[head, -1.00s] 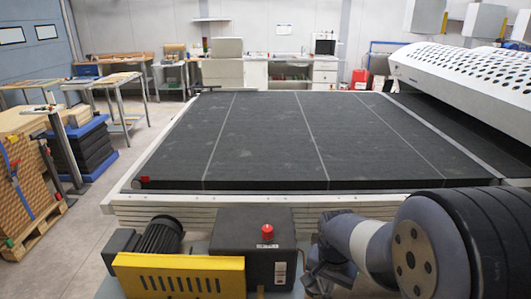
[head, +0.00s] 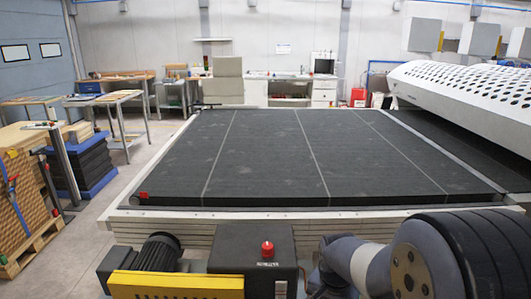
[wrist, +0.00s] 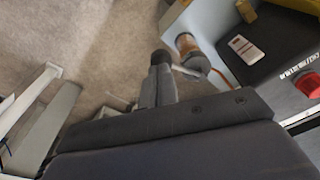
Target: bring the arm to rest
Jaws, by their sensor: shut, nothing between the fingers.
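My arm (head: 430,262) shows at the lower right of the head view, folded in front of the roller coater's near edge. In the wrist view my gripper (wrist: 161,62) is shut, its dark fingers together with nothing between them. It points out over the grey-brown floor (wrist: 80,45). In the head view the gripper is not clearly visible; only dark parts show at the bottom edge.
The wide black belt bed (head: 290,160) fills the middle. A black box with a red button (head: 267,248) and a yellow guard (head: 175,284) stand at its near side; the box (wrist: 262,45) is right of the gripper in the wrist view. A pallet (head: 35,245) stands left.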

